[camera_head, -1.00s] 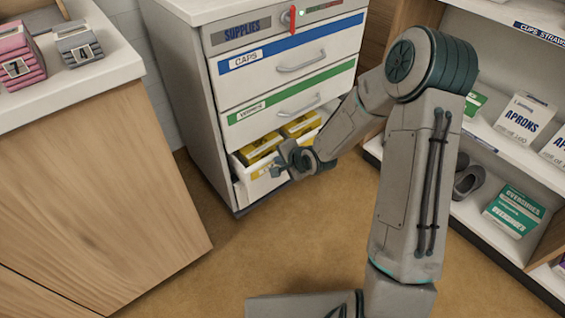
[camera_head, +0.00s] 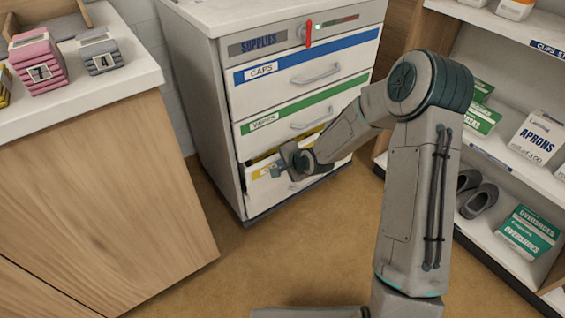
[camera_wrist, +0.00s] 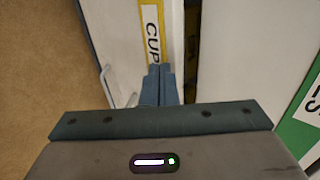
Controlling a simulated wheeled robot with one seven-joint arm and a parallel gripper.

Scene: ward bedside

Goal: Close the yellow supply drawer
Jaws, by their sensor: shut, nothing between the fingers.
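The yellow supply drawer (camera_head: 328,176) is the lowest drawer of the white supplies cabinet. It stands slightly open, with a narrow strip of yellow contents showing above its front. My gripper (camera_head: 279,170) is shut and empty at the drawer's upper left front. In the wrist view the shut fingertips (camera_wrist: 159,72) are at the drawer front beside its yellow label (camera_wrist: 152,30), which reads "CUP" in part. They look to be touching or very near it; I cannot tell which. A dark gap shows beyond the front's edge. My forearm hides part of the drawer.
Above are shut drawers with a blue band (camera_head: 305,57) and a green band (camera_head: 290,110). A red lever (camera_head: 309,34) is on the cabinet's top panel. A wooden counter (camera_head: 100,190) stands left, a shelf with boxes (camera_head: 527,232) right. The floor between is clear.

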